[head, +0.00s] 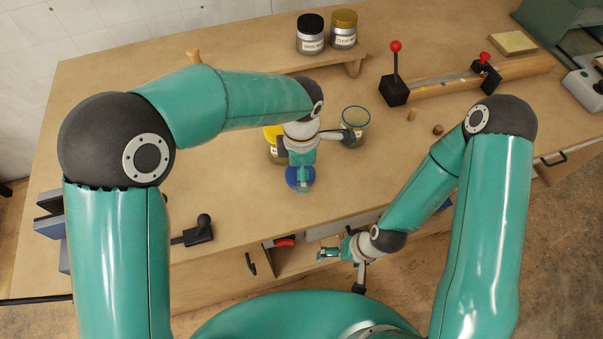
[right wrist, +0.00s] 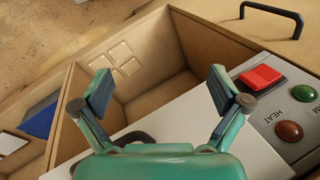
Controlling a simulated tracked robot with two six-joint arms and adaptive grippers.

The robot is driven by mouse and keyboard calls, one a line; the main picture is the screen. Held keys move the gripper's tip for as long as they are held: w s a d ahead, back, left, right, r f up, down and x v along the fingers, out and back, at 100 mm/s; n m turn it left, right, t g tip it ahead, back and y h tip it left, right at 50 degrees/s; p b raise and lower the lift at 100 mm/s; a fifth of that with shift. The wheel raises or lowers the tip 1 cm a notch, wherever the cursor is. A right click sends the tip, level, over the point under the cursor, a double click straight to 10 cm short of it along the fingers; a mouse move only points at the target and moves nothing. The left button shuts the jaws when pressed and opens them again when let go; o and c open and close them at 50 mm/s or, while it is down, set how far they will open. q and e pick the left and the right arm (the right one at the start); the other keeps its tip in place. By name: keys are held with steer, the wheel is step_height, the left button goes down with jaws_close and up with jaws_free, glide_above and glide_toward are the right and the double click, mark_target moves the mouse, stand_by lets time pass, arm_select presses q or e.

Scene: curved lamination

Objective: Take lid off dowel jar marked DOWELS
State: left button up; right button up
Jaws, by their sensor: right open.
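A jar with a blue rim (head: 355,125) stands on the bench right of my left gripper. Its top looks open, and its label is partly hidden and unreadable. A yellow-lidded jar (head: 271,134) stands partly behind my left wrist. A round blue lid (head: 293,183) shows beneath my left gripper (head: 303,184). I cannot tell whether the fingers touch it or whether it lies on the bench. My right gripper (head: 322,254) is open and empty, low at the bench front; it also shows in the right wrist view (right wrist: 165,95), above an open drawer. The word DOWELS is not readable anywhere.
Two labelled jars, one black-lidded (head: 311,33) and one gold-lidded (head: 343,29), stand on a raised shelf (head: 300,60). A red-knobbed clamp fixture (head: 395,88) is at the back right. Small dowel pieces (head: 412,115) lie nearby. A red button (right wrist: 261,77) sits on a panel.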

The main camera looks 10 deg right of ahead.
arm_select(q)
step_height(320, 180, down, 3)
steer(key=shift+r, duration=0.2)
steer(key=o, duration=1.3)
